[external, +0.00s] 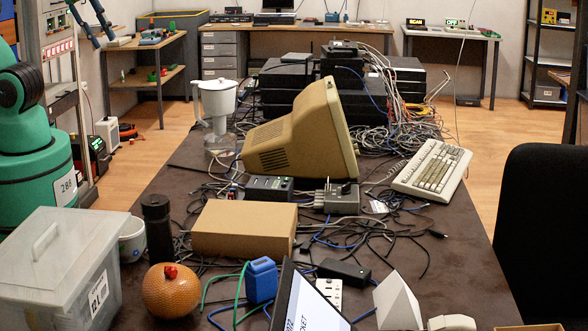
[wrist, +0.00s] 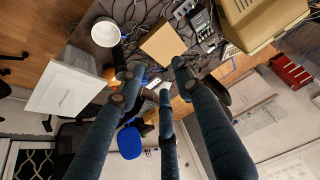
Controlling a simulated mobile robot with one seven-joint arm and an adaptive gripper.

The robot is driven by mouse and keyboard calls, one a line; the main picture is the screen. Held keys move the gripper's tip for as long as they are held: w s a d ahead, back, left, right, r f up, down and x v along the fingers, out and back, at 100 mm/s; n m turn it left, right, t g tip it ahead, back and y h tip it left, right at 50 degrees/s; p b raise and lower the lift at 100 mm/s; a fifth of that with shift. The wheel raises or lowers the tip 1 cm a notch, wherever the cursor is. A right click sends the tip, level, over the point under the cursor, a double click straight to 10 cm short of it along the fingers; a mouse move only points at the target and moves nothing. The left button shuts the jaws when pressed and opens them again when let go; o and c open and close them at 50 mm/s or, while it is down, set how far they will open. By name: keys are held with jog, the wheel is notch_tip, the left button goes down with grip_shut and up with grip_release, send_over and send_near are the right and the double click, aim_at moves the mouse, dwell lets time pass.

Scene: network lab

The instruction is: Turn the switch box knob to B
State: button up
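A small grey box (external: 335,199) on the dark table, in front of the old monitor, looks like the switch box. A small dark part on its top may be the knob; its setting and any letters are too small to read. Beside it on the left is a dark box with small lights (external: 270,188), which also shows in the wrist view (wrist: 206,28). My gripper (external: 104,41) is at the upper left of the external view, well away from both boxes. In the wrist view its long dark blue fingers (wrist: 155,78) are spread, with nothing held.
The beige monitor (external: 300,135) stands behind the boxes and a cardboard box (external: 244,228) in front. Loose cables (external: 375,232) surround them. A keyboard (external: 432,170) is to the right. A clear bin (external: 60,265), black cylinder (external: 157,228) and orange ball (external: 171,293) crowd the near left.

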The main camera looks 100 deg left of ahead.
jog(key=w+r+n, duration=0.1)
jog(key=w+r, duration=0.3)
jog(key=w, duration=0.5)
jog(key=n+g+p, duration=0.4)
jog(key=n+g, duration=0.2)
jog(key=n, duration=0.5)
send_over(348, 184)
notch_tip(348, 184, down, 38)
jog(key=shift+d, duration=0.15)
jog(key=shift+f, duration=0.2)
notch_tip(348, 184, down, 14)
jog(key=shift+r, duration=0.25)
